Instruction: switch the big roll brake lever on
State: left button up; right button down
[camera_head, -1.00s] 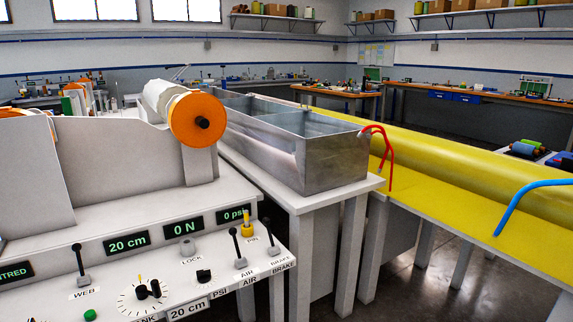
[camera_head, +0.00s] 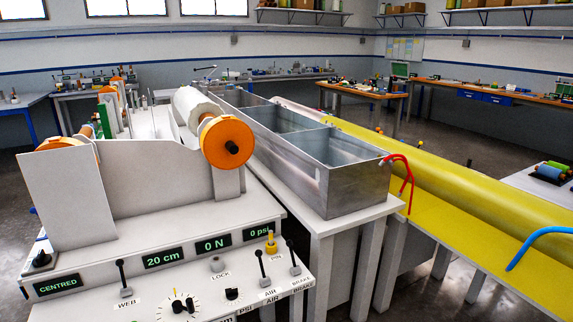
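The lever at the right end of the white control panel (camera_head: 200,300) has a BRAKE label in front of it. This brake lever (camera_head: 292,256) has a black stick and knob on a grey base, and its knob leans up and slightly left. The AIR lever (camera_head: 262,266) stands just left of it and leans the same way. The big white roll with an orange end disc (camera_head: 228,142) sits above the panel. Neither of my grippers is in view.
The panel also has a WEB lever (camera_head: 123,278), a yellow knob (camera_head: 271,243) and displays reading CENTRED, 20 cm, 0 N and 0 psi. A metal bath (camera_head: 335,185) stands behind right, with red hoses (camera_head: 405,175) and a yellow bench (camera_head: 450,235) beyond it.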

aim_at(289, 244)
jog(key=k+j, duration=0.1)
jog(key=j, duration=0.5)
jog(key=k+j, duration=0.1)
jog(key=j, duration=0.5)
jog(key=k+j, duration=0.1)
jog(key=j, duration=0.55)
jog(key=i+l+u, duration=0.25)
jog(key=l, duration=0.15)
jog(key=l+u, duration=0.2)
jog(key=l, duration=0.2)
jog(key=i+l+u, duration=0.25)
jog(key=l, duration=0.15)
jog(key=l+u, duration=0.2)
jog(key=l, duration=0.25)
